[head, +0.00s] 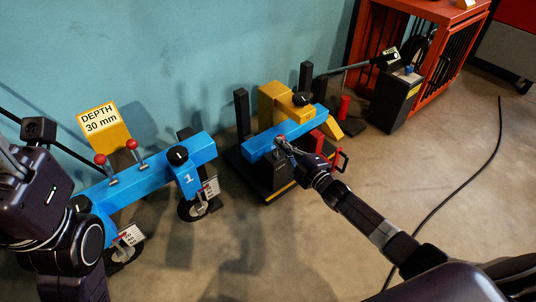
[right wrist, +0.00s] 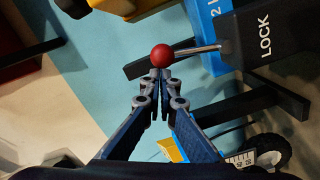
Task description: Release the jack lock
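A black block marked LOCK (right wrist: 262,40) shows at the upper right of the right wrist view. A metal lever (right wrist: 200,49) sticks out of it and ends in a red ball knob (right wrist: 162,55). My right gripper (right wrist: 160,76) has its fingertips together, with the knob just past the tips; whether they touch it I cannot tell. In the head view my right gripper (head: 282,143) is at the near side of the right blue beam (head: 262,143), which rests on a black stand. My left arm (head: 65,225) is at the left edge; its fingers do not show.
A blue beam marked 1 (head: 160,175) with red-knobbed levers and a yellow DEPTH 30 mm sign (head: 103,120) stands at left. A black box (head: 394,100) and an orange cage (head: 435,45) stand at back right. A black cable (head: 470,180) crosses open floor.

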